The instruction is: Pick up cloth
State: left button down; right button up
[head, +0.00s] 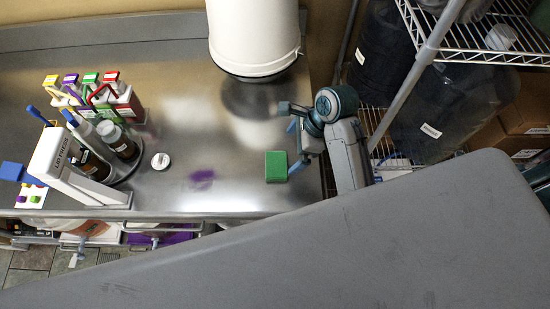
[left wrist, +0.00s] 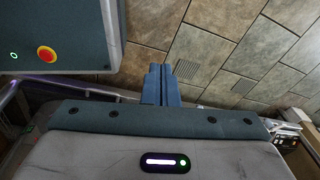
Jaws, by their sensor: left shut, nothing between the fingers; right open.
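A green rectangular pad (head: 276,167), which looks like the cloth, lies on the steel counter near its right end. My right gripper (head: 294,148) is open beside the pad, just to its right and slightly above it in the head view. One finger is close to the pad's right edge; I cannot tell whether they touch. Nothing is seen between its fingers. My left gripper (left wrist: 161,88) is shut and empty in the left wrist view, above the tiled floor. It does not show in the head view.
A white bucket (head: 254,35) stands at the counter's back. A purple patch (head: 202,176) and a small white round piece (head: 160,161) lie left of the pad. Bottles (head: 118,140) and a white lid press (head: 75,170) stand further left. A wire rack (head: 480,45) is at right.

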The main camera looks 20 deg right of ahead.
aim_at(277, 164)
jog(key=x, duration=0.3)
jog(key=shift+s+a+f, duration=0.2)
jog(key=shift+a+f, duration=0.05)
jog(key=shift+a, duration=0.05)
jog(key=shift+w+a+f+p, duration=0.1)
jog(key=shift+f+p, duration=0.15)
jog(key=shift+p, duration=0.05)
jog(key=shift+w+a+f, duration=0.15)
jog(key=shift+f, duration=0.1)
jog(key=p+x, duration=0.2)
jog(key=x, duration=0.2)
jog(key=shift+a+f, duration=0.1)
jog(key=shift+f, duration=0.2)
jog(key=shift+w, duration=0.1)
pick_arm(q)
jog(key=r, duration=0.1)
jog(key=s+r, duration=0.1)
jog(key=r, duration=0.1)
jog(key=shift+s, duration=0.1)
pick_arm(e)
jog(key=c, duration=0.9)
